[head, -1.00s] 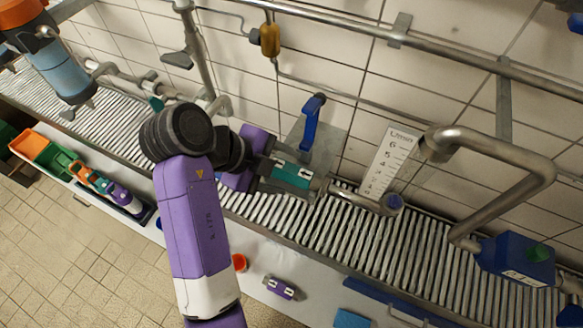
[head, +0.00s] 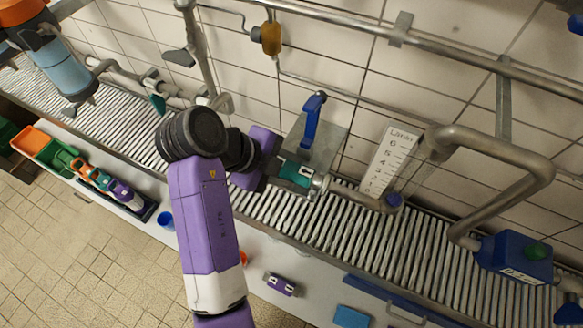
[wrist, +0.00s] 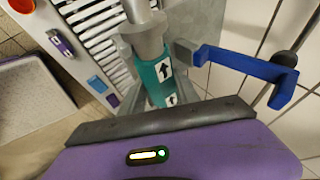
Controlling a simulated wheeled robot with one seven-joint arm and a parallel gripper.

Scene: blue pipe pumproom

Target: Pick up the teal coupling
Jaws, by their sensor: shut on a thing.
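The teal coupling (head: 302,175) is a short cylinder with white arrow labels. It lies in line with a grey metal pipe end at its right, below the blue valve handle (head: 312,118). My gripper (head: 283,172) is shut on the coupling and covers its left part in the head view. In the wrist view the coupling (wrist: 158,78) stands beyond the dark edge of my gripper, against the metal fitting (wrist: 142,30). I cannot tell whether coupling and pipe are joined.
A slatted grating (head: 330,225) runs under the pipes along the tiled wall. A purple coupling (head: 281,284) and a blue block (head: 351,317) lie on the pale ledge in front. A tray of coloured parts (head: 112,190) is at left. A blue pump-like box (head: 512,258) is at right.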

